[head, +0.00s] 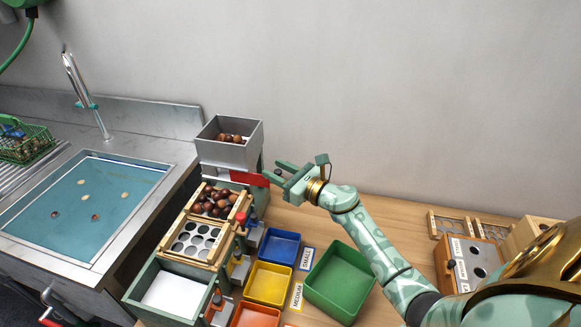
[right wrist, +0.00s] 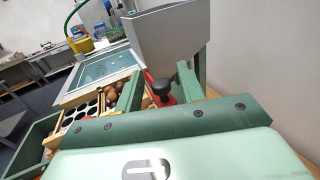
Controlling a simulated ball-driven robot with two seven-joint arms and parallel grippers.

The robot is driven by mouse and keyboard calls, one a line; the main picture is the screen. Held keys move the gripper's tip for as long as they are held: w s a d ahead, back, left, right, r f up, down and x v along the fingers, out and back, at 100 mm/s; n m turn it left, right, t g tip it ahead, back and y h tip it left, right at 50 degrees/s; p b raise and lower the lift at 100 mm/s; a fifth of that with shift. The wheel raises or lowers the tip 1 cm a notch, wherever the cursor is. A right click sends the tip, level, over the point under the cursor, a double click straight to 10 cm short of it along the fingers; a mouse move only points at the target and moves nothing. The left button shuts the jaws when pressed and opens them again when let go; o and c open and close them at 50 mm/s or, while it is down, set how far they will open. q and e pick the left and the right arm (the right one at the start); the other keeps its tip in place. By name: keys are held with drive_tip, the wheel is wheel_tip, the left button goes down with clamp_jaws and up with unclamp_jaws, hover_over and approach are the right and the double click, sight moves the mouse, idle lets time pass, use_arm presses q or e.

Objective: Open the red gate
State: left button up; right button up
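The red gate (head: 250,179) is a flat red plate at the foot of the grey hopper (head: 229,154), which holds several chestnuts. It also shows in the right wrist view (right wrist: 150,83), partly hidden, with a black knob (right wrist: 163,88) in front of it. My right gripper (head: 277,170) is at the right end of the gate. Its two green fingers are spread (right wrist: 158,84), and the knob appears between them with space on both sides. I cannot tell whether a finger touches it. My left gripper is not in view.
Below the hopper are chestnuts on a wooden-framed sorting tray (head: 212,202) and a plate with round holes (head: 196,240). Blue (head: 281,248), yellow (head: 268,284) and green (head: 341,281) bins stand right of it. A sink (head: 84,207) is at left.

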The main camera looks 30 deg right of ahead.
drive_tip(key=v, duration=1.6)
drive_tip(key=shift+b, duration=0.45)
